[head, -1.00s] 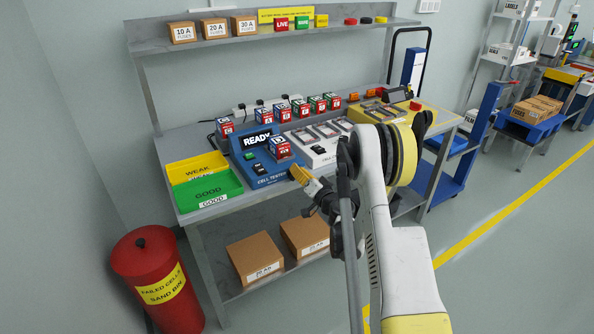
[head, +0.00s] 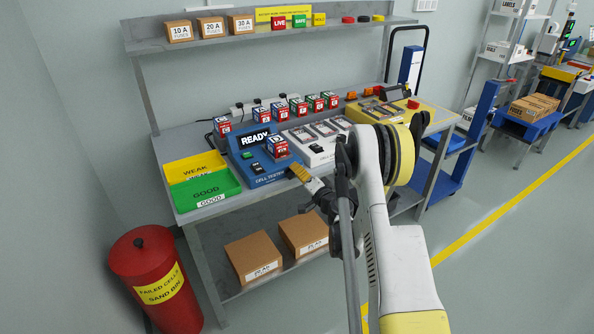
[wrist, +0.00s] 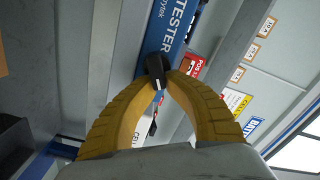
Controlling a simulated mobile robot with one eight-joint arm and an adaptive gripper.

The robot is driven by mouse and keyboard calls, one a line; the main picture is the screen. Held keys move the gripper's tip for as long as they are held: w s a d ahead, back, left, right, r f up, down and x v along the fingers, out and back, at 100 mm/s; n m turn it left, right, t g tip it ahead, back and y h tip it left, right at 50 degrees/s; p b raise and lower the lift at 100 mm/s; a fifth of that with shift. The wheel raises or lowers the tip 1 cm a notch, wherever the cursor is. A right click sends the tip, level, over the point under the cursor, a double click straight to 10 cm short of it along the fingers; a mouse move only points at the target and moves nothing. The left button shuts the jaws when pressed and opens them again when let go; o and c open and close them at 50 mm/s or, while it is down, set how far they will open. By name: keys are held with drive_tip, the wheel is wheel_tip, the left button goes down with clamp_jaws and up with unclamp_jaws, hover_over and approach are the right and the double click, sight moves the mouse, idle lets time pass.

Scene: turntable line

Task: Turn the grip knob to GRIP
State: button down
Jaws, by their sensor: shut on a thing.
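The blue cell tester (head: 243,167) stands on the bench, its display reading READY. In the wrist view, a black knob with a white mark (wrist: 155,71) sits by the tester's blue face (wrist: 172,30), near the word TESTER. My gripper's yellow fingers (wrist: 158,78) are shut on this knob, one on each side. In the head view my gripper (head: 296,170) is at the tester's right front corner and the held knob is hidden. I cannot read any GRIP marking or the setting.
A labelled cell (head: 277,147) stands on the tester. A green GOOD tray (head: 205,188) and yellow WEAK tray (head: 194,165) lie left. A white cell holder (head: 312,150) is close on the right. A red sand bin (head: 140,262) stands on the floor.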

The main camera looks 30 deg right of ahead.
drive_tip(key=shift+w+a, duration=0.1)
drive_tip(key=shift+a, duration=0.1)
drive_tip(key=c, duration=1.4)
unclamp_jaws()
